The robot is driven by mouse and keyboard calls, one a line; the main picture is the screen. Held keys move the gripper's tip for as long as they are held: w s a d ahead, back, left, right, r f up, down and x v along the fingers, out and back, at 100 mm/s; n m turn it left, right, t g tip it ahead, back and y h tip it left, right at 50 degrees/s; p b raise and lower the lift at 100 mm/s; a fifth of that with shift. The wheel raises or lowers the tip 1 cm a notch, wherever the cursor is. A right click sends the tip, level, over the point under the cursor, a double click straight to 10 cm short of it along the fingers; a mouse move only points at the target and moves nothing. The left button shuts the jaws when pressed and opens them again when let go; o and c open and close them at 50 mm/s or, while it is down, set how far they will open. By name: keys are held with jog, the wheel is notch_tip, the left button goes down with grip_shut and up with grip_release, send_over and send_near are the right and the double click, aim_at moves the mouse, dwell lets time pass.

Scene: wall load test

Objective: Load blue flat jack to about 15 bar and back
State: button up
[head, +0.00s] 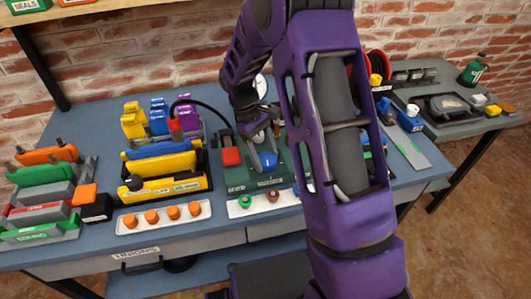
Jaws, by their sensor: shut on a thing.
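My gripper (262,138) points down in the middle of the bench, over a green unit (235,180). It is shut on a blue part (265,161) at the top of that unit; the arm hides some of the contact. A red block (231,156) sits left of it. A white round dial (260,86) shows behind, partly covered by my arm; its reading is too small to tell. A black hose (208,106) arches left to a red end (174,124) near a blue flat piece (158,149) in a black rack with yellow pieces. Which piece is the blue flat jack is unclear.
Yellow, blue and purple pieces (158,114) stand behind the rack. A white tray of orange unions (164,216) lies in front. Green, grey and orange pieces (45,190) fill the left end. Some blue bench top (75,120) is clear at the back left.

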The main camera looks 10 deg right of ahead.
jog(key=shift+n, duration=0.7)
jog(key=shift+t, duration=0.3)
jog(key=o, duration=1.4)
jog(key=shift+c, duration=0.2)
jog(key=p+v, duration=0.1)
jog(key=v, duration=1.6)
jog(key=shift+a+p, duration=0.35)
jog(key=shift+a, duration=0.05)
jog(key=shift+w+r, duration=0.1)
